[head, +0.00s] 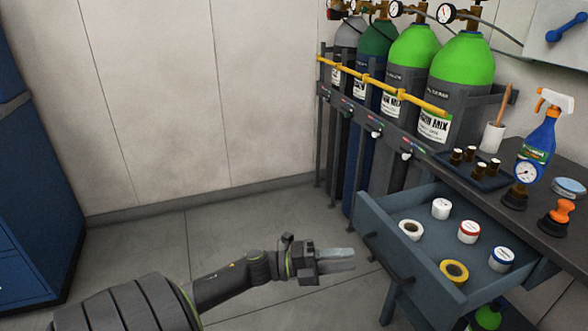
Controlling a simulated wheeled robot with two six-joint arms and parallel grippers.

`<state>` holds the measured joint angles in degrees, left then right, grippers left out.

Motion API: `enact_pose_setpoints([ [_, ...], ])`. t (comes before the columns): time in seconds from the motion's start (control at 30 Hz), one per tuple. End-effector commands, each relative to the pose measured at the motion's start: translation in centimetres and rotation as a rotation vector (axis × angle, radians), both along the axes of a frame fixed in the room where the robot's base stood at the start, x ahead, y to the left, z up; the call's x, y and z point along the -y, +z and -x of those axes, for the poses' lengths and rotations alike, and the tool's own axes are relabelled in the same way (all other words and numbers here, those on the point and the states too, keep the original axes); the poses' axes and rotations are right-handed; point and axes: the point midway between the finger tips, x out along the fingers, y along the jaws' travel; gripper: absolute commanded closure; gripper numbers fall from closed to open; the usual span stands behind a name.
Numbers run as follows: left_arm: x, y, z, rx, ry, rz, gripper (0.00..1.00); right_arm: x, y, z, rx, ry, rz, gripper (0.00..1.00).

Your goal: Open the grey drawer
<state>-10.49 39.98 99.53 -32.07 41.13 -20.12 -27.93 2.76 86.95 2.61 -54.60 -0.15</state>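The grey drawer (375,228) stands pulled out from under the dark bench at the right, and its inside shows. A dark bar handle (393,266) runs along its front panel. My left gripper (348,258) is to the left of the drawer front, apart from the handle in the picture. Its pale fingers point right towards the drawer and look close together, but I cannot tell if they are open or shut. I see nothing held in them. My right gripper is not in view.
Several tape rolls and small tubs, such as a yellow roll (454,271), lie in the drawer. The bench top (477,194) holds a spray bottle (540,130), gauges and a small tray. Gas cylinders (462,62) stand behind a yellow bar. The floor (235,230) at left is clear.

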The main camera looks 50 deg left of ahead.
Motion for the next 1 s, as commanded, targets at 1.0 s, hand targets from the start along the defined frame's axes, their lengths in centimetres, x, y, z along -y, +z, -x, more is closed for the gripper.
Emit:
enact_pose_setpoints([
  [1.0, -7.5, -1.9, 8.0, 0.001, 0.001, -0.001, 0.67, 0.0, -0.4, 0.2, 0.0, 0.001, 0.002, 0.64],
])
